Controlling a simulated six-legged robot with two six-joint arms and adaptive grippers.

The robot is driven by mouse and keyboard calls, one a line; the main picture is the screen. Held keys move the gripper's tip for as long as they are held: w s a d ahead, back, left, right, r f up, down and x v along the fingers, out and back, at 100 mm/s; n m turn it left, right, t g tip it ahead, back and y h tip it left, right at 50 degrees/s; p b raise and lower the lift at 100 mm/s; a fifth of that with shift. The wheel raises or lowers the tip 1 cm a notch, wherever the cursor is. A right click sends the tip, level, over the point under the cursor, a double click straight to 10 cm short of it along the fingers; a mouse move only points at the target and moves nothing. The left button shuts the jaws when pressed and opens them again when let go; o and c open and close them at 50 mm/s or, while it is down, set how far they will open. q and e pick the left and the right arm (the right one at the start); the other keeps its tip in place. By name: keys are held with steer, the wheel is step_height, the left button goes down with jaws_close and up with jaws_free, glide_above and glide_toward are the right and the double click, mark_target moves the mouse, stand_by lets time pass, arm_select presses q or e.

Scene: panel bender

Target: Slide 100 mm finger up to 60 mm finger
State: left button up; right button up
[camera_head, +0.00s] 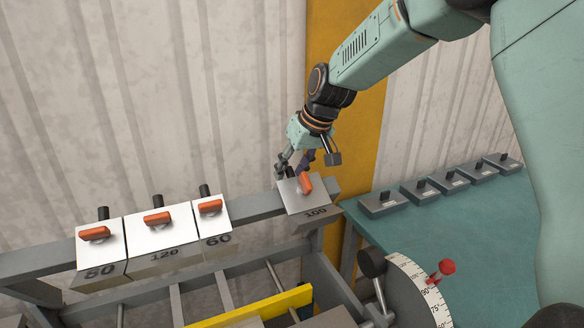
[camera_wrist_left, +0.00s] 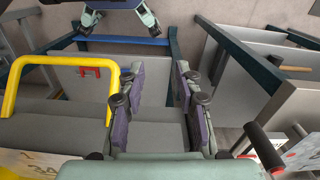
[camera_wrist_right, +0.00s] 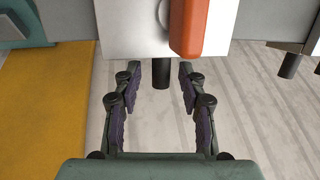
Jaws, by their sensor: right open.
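The 100 mm finger (camera_head: 310,205) is a metal block with an orange lever and a dark rear peg, at the right end of the rail. The 60 mm finger (camera_head: 213,222) sits left of it on the rail, with a clear gap between them. My right gripper (camera_head: 295,165) is just behind the 100 finger. In the right wrist view, my open right gripper (camera_wrist_right: 156,90) has its fingertips either side of the 100 finger's dark peg (camera_wrist_right: 160,74). I cannot tell contact. My left gripper (camera_wrist_left: 150,75) is open and empty, away from the rail.
The 120 finger (camera_head: 160,232) and 80 finger (camera_head: 98,245) stand left of the 60 finger. The rail (camera_head: 258,207) is bare between the 60 and 100 fingers. A green table (camera_head: 420,225) with several grey blocks is at the right. A dial (camera_head: 415,285) with a red knob stands in front.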

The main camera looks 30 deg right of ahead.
steer(key=shift+s+a+r, duration=0.1)
steer(key=c, duration=0.5)
jaws_close()
